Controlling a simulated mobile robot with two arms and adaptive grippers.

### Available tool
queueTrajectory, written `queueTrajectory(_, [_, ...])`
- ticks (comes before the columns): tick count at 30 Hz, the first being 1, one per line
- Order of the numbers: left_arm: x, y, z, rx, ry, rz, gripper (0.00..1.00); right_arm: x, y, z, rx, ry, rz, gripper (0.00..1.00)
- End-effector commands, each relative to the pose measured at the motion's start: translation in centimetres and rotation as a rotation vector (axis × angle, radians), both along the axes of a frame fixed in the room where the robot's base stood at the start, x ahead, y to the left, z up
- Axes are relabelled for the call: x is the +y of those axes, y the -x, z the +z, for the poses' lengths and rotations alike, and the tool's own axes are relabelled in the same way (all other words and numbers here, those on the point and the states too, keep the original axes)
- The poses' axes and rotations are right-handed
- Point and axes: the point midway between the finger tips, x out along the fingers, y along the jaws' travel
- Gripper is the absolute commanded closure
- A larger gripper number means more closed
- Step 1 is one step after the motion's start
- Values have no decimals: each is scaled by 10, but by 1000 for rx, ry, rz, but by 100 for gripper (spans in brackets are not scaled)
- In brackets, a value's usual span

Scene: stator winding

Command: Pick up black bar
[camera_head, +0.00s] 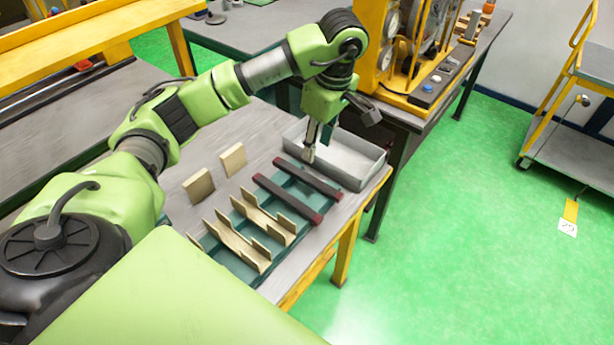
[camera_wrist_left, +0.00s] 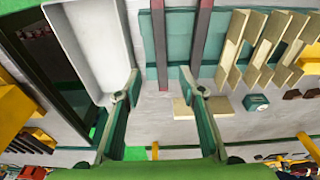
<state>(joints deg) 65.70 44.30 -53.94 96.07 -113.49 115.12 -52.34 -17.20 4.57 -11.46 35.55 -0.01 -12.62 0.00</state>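Two long dark bars, black with reddish ends, lie side by side across a teal tray (camera_head: 242,264) on the table. One bar (camera_head: 307,178) is nearer the grey bin; the other bar (camera_head: 288,200) is nearer the wooden holders. Both bars also show in the left wrist view, one (camera_wrist_left: 158,45) near the middle and one (camera_wrist_left: 203,40) to its right. My left gripper (camera_head: 310,152) points down near the end of the bin-side bar. In the left wrist view its fingers (camera_wrist_left: 160,88) are apart with nothing between them. My right gripper is not in view.
A grey bin (camera_head: 350,160) stands close behind the bars. Pale slotted holders (camera_head: 265,218) stand on the tray. Two pale blocks (camera_head: 199,186) (camera_head: 232,159) stand on the bare tabletop to the left. A yellow machine (camera_head: 372,45) is on another bench behind.

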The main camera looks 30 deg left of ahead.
Motion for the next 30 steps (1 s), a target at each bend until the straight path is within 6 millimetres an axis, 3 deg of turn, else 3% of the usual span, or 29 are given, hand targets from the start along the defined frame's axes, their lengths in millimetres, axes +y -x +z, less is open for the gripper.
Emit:
queueTrajectory(1, [0, 2, -12, 7, 3, -1, 63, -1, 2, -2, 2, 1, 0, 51])
queueTrajectory(9, [8, 1, -56, 4, 4, 1, 63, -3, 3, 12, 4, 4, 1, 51])
queueTrajectory(14, [10, 0, -66, 2, 3, 0, 63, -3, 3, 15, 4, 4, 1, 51])
queueTrajectory(21, [25, 3, -92, 6, 4, 2, 63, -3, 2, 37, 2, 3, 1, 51])
queueTrajectory(25, [26, 2, -110, 2, 5, 0, 63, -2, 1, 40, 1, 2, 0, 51])
queueTrajectory(30, [27, 1, -116, -1, 5, -1, 63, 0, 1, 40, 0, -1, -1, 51])
